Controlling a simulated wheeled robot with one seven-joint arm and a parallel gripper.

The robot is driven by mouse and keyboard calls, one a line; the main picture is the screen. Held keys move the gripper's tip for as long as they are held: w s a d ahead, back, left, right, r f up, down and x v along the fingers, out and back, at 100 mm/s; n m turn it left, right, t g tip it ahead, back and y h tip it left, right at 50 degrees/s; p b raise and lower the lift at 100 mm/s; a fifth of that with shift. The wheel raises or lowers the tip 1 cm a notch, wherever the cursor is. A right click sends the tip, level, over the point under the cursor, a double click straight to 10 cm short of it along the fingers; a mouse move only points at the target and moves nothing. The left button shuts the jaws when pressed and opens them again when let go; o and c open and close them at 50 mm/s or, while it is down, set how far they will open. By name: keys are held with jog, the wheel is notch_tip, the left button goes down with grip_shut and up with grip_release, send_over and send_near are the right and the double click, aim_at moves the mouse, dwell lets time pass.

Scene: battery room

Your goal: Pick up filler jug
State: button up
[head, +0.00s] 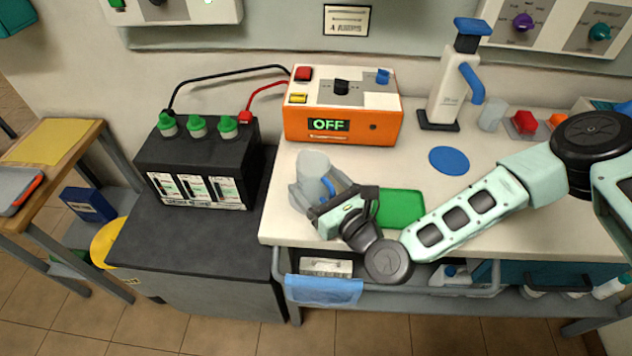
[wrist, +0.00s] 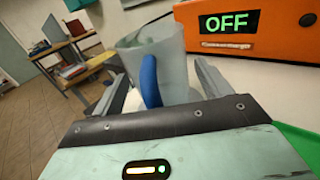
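The filler jug (head: 313,168) is a translucent grey vessel with a blue handle, upright at the left end of the white bench. In the wrist view the jug (wrist: 172,55) stands straight ahead, with its blue handle (wrist: 150,82) facing me. My gripper (head: 318,192) is low over the bench at the jug's near side. Its two fingers (wrist: 160,88) are spread, one on each side of the jug and handle. A gap shows on the left; I cannot tell whether the right finger touches. The jug's lower part is hidden behind my gripper.
An orange charger reading OFF (head: 340,130) stands behind the jug. A black battery (head: 200,165) with green caps is on the dark cabinet to the left. A green mat (head: 402,208) lies right of my gripper. A white dispenser (head: 447,95) and blue disc (head: 449,160) are further right.

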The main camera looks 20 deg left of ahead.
jog(key=c, duration=0.8)
jog(key=shift+r, duration=0.15)
